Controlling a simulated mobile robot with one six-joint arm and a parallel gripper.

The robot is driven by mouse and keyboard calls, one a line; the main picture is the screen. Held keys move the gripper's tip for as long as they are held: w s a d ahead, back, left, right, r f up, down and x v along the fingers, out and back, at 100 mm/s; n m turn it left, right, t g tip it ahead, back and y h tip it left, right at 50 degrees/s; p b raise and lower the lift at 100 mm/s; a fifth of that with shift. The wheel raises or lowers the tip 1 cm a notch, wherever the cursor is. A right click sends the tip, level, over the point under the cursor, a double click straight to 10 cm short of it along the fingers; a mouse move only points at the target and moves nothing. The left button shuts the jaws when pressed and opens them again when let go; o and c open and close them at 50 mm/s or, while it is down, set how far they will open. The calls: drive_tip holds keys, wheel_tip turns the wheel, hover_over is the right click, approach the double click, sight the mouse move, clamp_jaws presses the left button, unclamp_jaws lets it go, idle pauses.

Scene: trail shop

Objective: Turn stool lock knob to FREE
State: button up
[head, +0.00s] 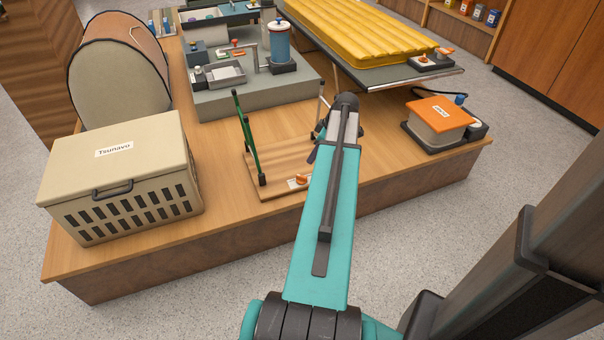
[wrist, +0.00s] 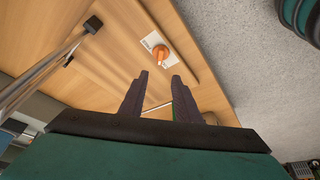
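The stool lock knob (head: 302,179) is orange and sits on a small white label plate (head: 292,184) at the front edge of a wooden board (head: 272,188). In the wrist view the knob (wrist: 161,53) shows just beyond the fingertips, with the plate (wrist: 150,40) around it. The print on the plate is too small to read. My gripper (wrist: 157,76) has two dark fingers with a gap between them. In the head view my arm hides most of the gripper.
Green-and-black legs (head: 247,140) rise at the board's left side. A beige Tsunavu crate (head: 125,185) stands at the left. An orange-topped box (head: 440,118) is at the right. A grey raised block (head: 240,98) stands behind. Bare tabletop (head: 225,205) lies between crate and board.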

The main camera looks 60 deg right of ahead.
sight(300, 175)
drive_tip(key=b+x, duration=0.3)
drive_tip(key=x, duration=1)
drive_tip(key=shift+w+f, duration=0.1)
drive_tip(key=shift+f, duration=0.15)
drive_tip(key=shift+c, duration=0.5)
